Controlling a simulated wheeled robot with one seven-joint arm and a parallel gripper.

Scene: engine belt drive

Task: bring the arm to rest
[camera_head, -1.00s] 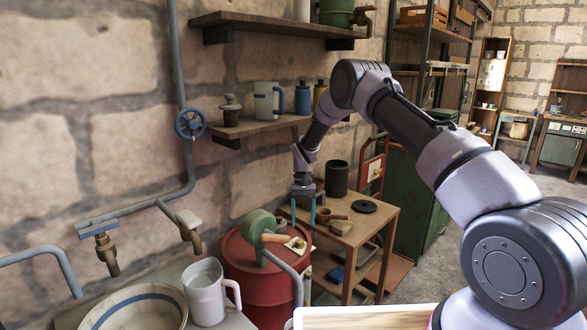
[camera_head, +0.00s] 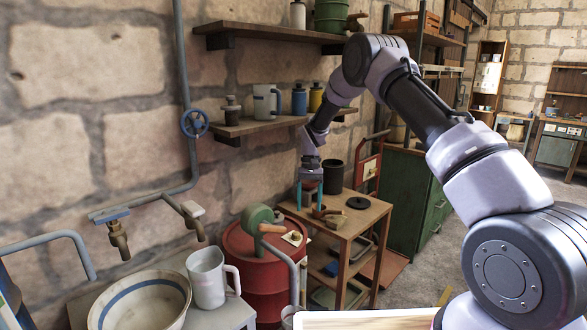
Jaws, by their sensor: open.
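My gripper (camera_head: 309,196) points down at the end of my arm, above the left part of a small wooden table (camera_head: 347,232). Its two teal fingers are apart. A small brown item on the table shows close behind and beside the fingers; I cannot tell whether they touch it. My arm reaches in from the right side of the picture and bends down at the elbow, in front of the wall shelves.
On the table are a dark canister (camera_head: 333,177) and a black disc (camera_head: 357,203). A red drum (camera_head: 262,268) with a green-headed tool stands to the left. A wall shelf (camera_head: 262,126) with mugs and bottles is near my forearm. Open floor lies at right.

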